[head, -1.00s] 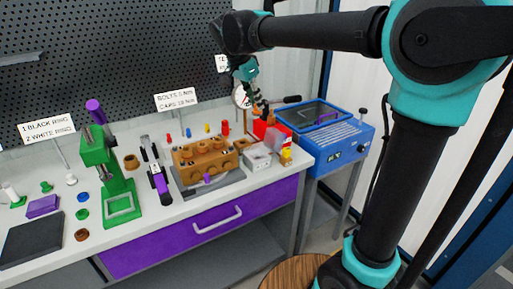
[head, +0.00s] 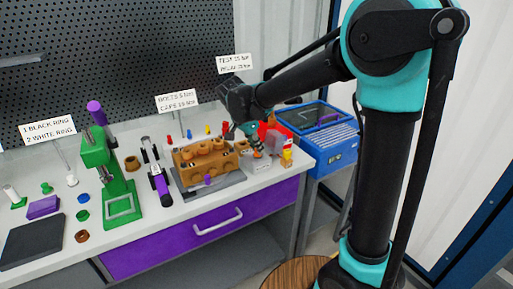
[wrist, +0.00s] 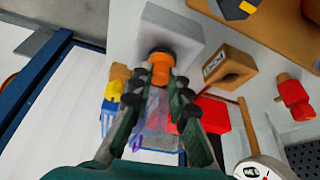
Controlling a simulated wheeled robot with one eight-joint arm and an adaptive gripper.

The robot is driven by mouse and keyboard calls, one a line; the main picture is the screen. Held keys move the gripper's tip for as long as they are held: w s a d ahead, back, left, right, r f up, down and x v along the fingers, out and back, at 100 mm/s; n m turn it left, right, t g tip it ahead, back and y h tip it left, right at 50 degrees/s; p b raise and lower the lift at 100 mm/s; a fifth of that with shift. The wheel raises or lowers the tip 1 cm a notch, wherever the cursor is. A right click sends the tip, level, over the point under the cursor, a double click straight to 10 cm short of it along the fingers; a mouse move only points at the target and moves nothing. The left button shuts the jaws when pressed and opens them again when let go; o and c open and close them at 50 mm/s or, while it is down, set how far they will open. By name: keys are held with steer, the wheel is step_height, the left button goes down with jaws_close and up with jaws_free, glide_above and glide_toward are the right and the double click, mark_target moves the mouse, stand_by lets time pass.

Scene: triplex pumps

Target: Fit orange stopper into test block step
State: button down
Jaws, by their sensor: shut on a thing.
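My gripper (wrist: 158,88) is shut on the orange stopper (wrist: 160,72), which has a dark ring at its far end. The pale grey test block (wrist: 188,32) is just beyond the stopper in the wrist view, and the ringed end overlaps its face. I cannot tell whether the stopper touches the block or is inside it. In the head view my gripper (head: 258,153) is low over the test block (head: 262,167), near the bench's right end. My gripper and arm partly hide the stopper there.
A brown pump block (head: 205,160) stands left of the test block. In the wrist view a tan block (wrist: 230,68), red parts (wrist: 293,95), a clear box (wrist: 155,125) and a yellow-blue item (wrist: 112,98) are close by. A blue tank (head: 325,140) stands right of the bench.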

steer(key=c, duration=1.5)
jaws_free()
steer(key=shift+f, duration=0.15)
steer(key=shift+o, duration=0.2)
steer(key=v, duration=1.2)
steer(key=s+d+f+n+y, duration=0.1)
steer(key=s+d+f+n, duration=0.1)
steer(key=d+f, duration=0.45)
steer(key=s+d+f+n+y, duration=0.1)
steer(key=d+f+n, duration=0.15)
steer(key=d, duration=0.65)
steer(key=s+d+f+n+t+y, duration=0.1)
steer(key=s+d+f+n, duration=0.4)
steer(key=s+d+f, duration=0.6)
step_height(320, 180, down, 3)
steer(key=shift+s+d+r, duration=0.25)
steer(key=shift+s+d, duration=0.15)
steer(key=shift+s, duration=0.6)
